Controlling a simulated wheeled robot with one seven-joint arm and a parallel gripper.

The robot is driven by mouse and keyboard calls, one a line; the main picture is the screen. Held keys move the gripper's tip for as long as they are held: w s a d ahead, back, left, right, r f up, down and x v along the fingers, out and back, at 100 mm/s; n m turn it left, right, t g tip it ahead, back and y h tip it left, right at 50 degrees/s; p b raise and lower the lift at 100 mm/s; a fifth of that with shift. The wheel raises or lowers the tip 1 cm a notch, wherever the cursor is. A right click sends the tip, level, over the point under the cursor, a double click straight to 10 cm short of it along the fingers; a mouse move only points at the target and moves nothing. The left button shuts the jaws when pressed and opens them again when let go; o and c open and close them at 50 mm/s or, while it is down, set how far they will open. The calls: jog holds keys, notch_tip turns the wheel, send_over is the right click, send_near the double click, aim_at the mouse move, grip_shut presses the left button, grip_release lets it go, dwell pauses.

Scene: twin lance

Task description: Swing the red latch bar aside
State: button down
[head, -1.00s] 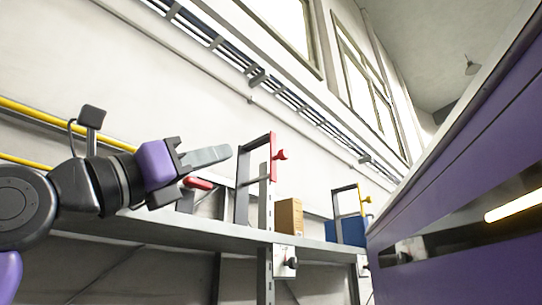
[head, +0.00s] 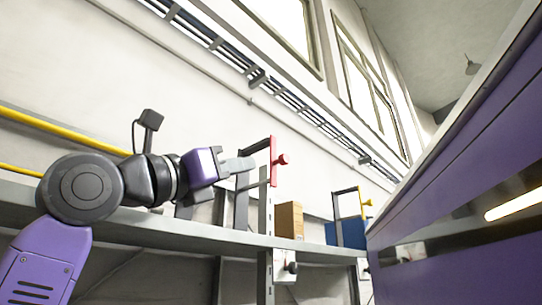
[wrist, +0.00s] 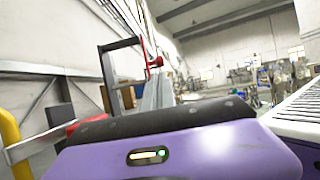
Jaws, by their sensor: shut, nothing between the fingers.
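The red latch bar (head: 273,162) stands upright on the near side of a dark grey frame (head: 242,200) above the shelf, with a red knob (head: 283,160) sticking out to the right. In the wrist view the red bar (wrist: 144,55) and its knob (wrist: 155,63) are ahead, above the purple gripper body. My gripper (head: 250,164) is shut and empty. Its grey fingertips point right, just left of the red bar in the head view. I cannot tell whether they touch the frame. The bar looks upright.
A grey shelf (head: 150,228) runs below the arm. A cardboard box (head: 289,219) and a blue box (head: 346,234) stand farther right, by a second frame with a yellow bar (head: 363,203). A purple cabinet (head: 460,200) fills the right side. A yellow rail (head: 60,130) runs along the left wall.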

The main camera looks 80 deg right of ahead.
aim_at(280, 160)
jog(key=p+x, duration=0.2)
jog(key=x, duration=0.7)
jog(key=shift+p, duration=0.3)
jog(key=shift+w+f, duration=0.1)
jog(key=shift+f, duration=0.05)
